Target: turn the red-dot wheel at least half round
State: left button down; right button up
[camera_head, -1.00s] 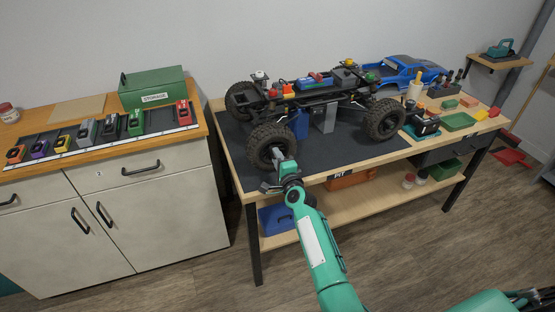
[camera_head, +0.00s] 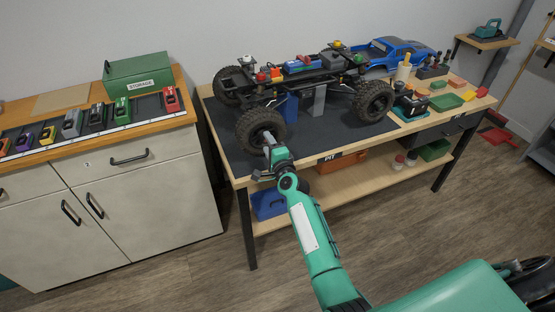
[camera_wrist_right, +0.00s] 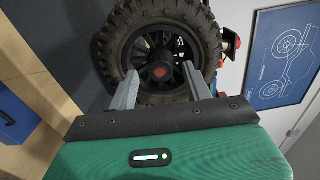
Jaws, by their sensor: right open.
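The crawler (camera_head: 310,76) stands raised on a stand on the dark mat of the workbench. Its near left wheel (camera_head: 247,124) has a black knobby tyre. In the right wrist view the wheel (camera_wrist_right: 117,38) faces me, with a red dot (camera_wrist_right: 158,71) at its hub. My right gripper (camera_head: 268,142) is open in front of this wheel. In the wrist view its fingers (camera_wrist_right: 160,80) stand either side of the hub, within the tyre's outline. I cannot tell whether they touch the wheel. My left gripper is not in view.
A blue car body (camera_head: 400,52) lies behind the crawler. A cabinet (camera_head: 140,195) with a green storage box (camera_head: 138,78) is on the left. Floor is clear in front.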

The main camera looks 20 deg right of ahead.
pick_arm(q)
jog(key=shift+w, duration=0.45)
pick_arm(e)
jog(key=s, duration=1.2)
jog(key=shift+s+d, duration=0.25)
jog(key=shift+s, duration=0.05)
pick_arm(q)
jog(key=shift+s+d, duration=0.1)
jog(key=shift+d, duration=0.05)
